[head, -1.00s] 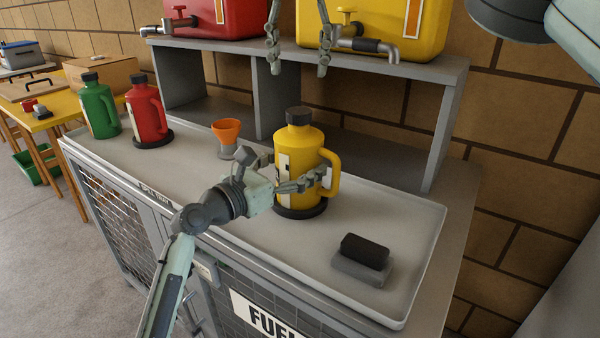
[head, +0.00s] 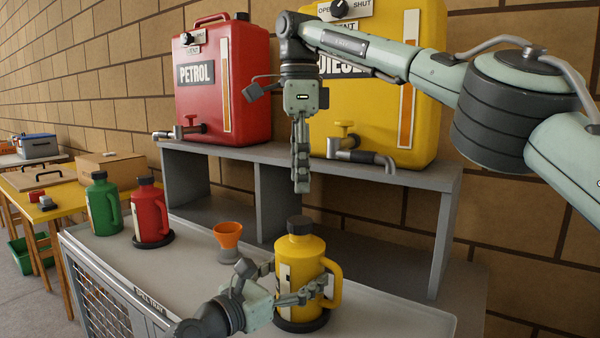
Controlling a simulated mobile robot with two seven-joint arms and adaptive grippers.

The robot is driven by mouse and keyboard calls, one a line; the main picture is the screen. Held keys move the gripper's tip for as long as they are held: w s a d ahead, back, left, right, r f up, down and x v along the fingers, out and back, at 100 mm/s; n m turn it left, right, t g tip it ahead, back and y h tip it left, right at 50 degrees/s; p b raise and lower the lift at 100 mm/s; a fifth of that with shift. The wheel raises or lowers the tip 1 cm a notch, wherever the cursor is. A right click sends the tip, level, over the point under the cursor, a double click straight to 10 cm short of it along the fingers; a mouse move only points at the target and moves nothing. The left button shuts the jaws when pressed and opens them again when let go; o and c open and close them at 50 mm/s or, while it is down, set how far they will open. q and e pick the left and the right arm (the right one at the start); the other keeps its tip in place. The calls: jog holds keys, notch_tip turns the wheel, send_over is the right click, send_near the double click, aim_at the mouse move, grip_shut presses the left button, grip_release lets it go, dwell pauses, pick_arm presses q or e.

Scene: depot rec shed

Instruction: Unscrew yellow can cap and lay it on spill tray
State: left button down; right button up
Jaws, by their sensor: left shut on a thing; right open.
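The yellow can (head: 301,256) stands upright on a dark round base on the grey spill tray (head: 405,316). Its black cap (head: 299,225) is on its neck. My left gripper (head: 312,291) is shut on the yellow can's body from the left front, its fingers across the body toward the handle. My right gripper (head: 301,185) points down just above the cap, apart from it and empty. Its fingers look edge-on from here, and it is open.
A red petrol tank (head: 243,100) and a yellow diesel tank (head: 385,110) with taps stand on the grey shelf (head: 355,170) behind. An orange funnel (head: 228,236), a red can (head: 150,215) and a green can (head: 102,205) stand left of the yellow can.

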aim_at(300, 219)
jog(key=m, duration=1.9)
jog(key=shift+m, duration=0.4)
jog(key=m, duration=1.9)
jog(key=shift+m, duration=0.3)
jog(key=shift+f, duration=4)
